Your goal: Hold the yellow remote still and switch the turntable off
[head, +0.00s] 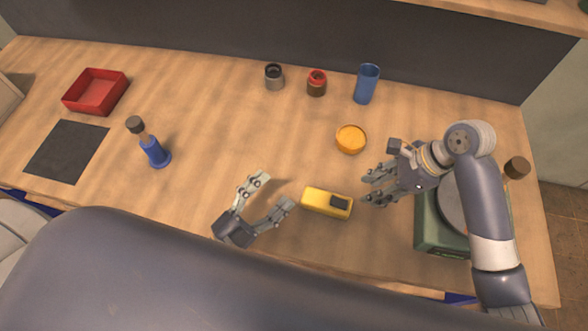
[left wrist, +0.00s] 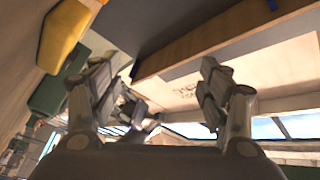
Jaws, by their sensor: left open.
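The yellow remote (head: 314,201) lies on the table, with a dark patch at its right end. It also shows as a yellow shape at the upper left of the left wrist view (left wrist: 62,32). My left gripper (head: 276,191) is open and empty, left of the remote and apart from it. My right gripper (head: 364,189) is just right of the remote, its fingers apart, with nothing seen between them. The turntable (head: 430,235) is a green box with a grey disc at the right, partly hidden by my right arm. Its switch cannot be made out.
An orange bowl (head: 351,140) stands behind the remote. A blue cup (head: 366,84), a red-topped jar (head: 317,83) and a grey jar (head: 274,77) stand at the back. A blue bottle-like item (head: 155,152), red tray (head: 92,95) and dark mat (head: 66,150) are left. The middle-left table is clear.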

